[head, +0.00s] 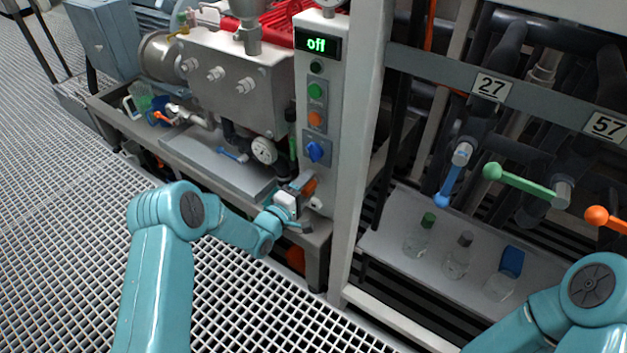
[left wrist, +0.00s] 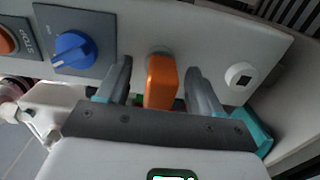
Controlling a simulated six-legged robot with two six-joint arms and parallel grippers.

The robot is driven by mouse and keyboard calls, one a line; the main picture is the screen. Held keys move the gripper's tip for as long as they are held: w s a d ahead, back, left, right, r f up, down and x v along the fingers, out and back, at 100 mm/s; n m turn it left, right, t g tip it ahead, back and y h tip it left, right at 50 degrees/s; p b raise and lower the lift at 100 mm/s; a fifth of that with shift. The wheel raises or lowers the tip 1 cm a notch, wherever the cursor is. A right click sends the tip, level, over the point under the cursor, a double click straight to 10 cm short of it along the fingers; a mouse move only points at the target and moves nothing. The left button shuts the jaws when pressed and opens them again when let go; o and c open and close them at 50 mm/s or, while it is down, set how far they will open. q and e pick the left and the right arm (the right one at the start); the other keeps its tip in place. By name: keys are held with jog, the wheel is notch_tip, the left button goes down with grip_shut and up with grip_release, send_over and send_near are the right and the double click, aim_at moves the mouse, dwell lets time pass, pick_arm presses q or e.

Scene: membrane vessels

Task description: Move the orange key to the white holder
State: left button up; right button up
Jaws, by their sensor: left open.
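My left gripper (left wrist: 159,70) is open, with one finger on each side of the key and visible gaps between. In the head view the left gripper (head: 302,190) is at the lower panel. My right gripper is out of view.
A blue rotary switch (left wrist: 73,49) is left of the key in the wrist view. The panel post carries a display (head: 317,43) reading "off", a green button (head: 315,90) and an orange one (head: 315,118). Several bottles stand on the right shelf (head: 390,236).

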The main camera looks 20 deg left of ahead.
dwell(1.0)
pick_arm(q)
grip_shut()
jog(key=shift+v, duration=2.95)
jog(key=shift+s, duration=0.1)
jog(key=s+r+n+t+y, duration=0.1)
jog(key=s+r+n+y, duration=0.3)
jog(key=r, duration=0.5)
jog(key=s+y, duration=0.2)
jog(key=s, duration=0.1)
jog(key=shift+d+r, duration=0.35)
jog(key=shift+s, duration=0.1)
